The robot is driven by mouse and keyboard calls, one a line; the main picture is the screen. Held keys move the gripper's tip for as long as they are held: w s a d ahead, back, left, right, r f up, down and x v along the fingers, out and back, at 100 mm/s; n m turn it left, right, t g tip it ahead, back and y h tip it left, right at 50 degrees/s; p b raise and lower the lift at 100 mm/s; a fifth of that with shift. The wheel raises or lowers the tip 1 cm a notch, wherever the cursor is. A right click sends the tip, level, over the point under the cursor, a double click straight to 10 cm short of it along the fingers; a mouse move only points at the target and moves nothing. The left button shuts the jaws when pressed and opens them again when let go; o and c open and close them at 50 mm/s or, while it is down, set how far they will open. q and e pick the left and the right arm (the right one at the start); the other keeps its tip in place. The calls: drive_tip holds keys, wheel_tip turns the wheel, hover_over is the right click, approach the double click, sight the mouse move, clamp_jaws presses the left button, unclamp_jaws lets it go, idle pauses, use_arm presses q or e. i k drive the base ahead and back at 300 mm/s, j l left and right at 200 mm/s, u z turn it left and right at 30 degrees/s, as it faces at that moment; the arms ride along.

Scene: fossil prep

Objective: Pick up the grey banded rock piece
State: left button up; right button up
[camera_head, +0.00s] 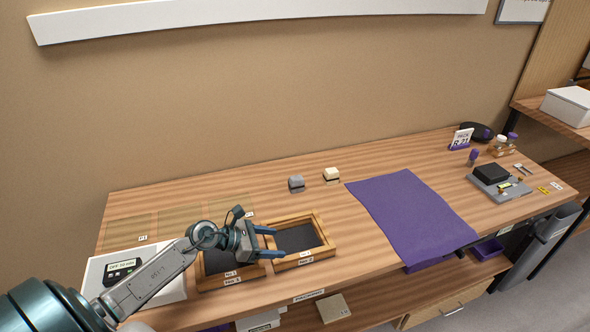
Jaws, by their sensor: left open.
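The grey banded rock piece (296,183) appears to be the small grey block on the wooden table, behind the trays. A pale cream block (331,174) sits a little to its right, apart from it. My left gripper (280,242) is open and empty. It is over the two wooden trays, nearer the front of the table than the grey block and clear of it. The fingers point right, over the right tray (318,222). My arm and gripper cover part of the left tray (213,284). My right gripper is not in view.
A purple mat (412,215) covers the table to the right. A scale (497,184) and small bottles (501,142) stand at the right end. A white box or board (92,281) with a dark timer (122,272) lies at left. Bare table surrounds the two blocks.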

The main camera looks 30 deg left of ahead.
sight(296, 183)
drive_tip(key=i+j, duration=0.8)
